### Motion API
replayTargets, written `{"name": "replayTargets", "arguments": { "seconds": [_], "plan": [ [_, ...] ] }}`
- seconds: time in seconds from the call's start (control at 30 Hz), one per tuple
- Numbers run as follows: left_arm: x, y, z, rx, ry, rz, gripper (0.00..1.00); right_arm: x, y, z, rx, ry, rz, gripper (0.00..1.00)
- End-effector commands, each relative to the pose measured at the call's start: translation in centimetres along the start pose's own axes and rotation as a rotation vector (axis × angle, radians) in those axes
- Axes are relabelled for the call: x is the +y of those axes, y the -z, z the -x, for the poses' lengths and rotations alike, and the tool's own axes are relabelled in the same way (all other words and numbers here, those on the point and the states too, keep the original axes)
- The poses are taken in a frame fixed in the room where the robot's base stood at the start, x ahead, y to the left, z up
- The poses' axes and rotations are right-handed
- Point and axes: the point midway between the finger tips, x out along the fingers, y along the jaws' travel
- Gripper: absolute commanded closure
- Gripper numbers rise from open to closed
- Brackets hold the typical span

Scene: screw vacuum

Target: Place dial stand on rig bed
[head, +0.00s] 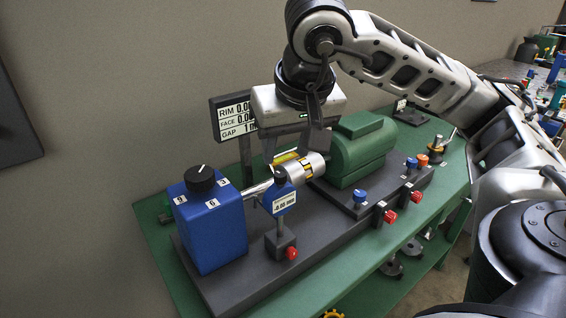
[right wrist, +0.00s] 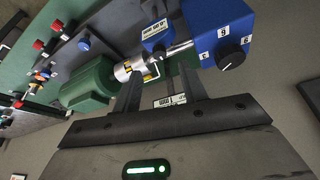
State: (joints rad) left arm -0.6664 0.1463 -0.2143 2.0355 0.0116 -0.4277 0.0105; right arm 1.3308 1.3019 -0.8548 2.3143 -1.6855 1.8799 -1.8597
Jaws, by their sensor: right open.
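The dial stand (head: 280,240) is a dark block with a red knob and a post bearing a blue dial (head: 279,192). It stands upright on the dark rig bed (head: 240,284), in front of the silver shaft. The blue dial also shows in the right wrist view (right wrist: 154,33). My right gripper (head: 292,150) is open, behind and above the dial, near the silver coupling (head: 304,166) and a yellow piece. In the right wrist view its two fingers (right wrist: 160,88) are apart, and I see nothing clamped between them. My left gripper is out of view.
A blue box with a black knob (head: 210,225) stands at the bed's left end. A green motor (head: 358,152) stands right of the coupling. Red and blue knobs line the bed's right part. A readout panel (head: 235,116) stands behind. The green table (head: 150,222) carries everything.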

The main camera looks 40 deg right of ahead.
Motion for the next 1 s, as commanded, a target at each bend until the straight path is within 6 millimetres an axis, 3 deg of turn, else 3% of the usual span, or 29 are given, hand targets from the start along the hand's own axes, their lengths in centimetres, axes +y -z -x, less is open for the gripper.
{"name": "replayTargets", "arguments": {
  "seconds": [0.2, 0.3, 1.0],
  "plan": [
    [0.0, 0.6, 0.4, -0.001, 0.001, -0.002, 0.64, 0.0, 0.2, 4.4, 0.003, 0.001, 0.000, 0.58],
    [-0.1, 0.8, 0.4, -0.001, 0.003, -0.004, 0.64, 0.0, 0.1, 5.3, 0.002, 0.000, 0.000, 0.58],
    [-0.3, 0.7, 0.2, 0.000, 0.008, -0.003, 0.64, 0.0, 0.0, 5.6, -0.001, -0.001, 0.000, 0.58]
  ]
}}
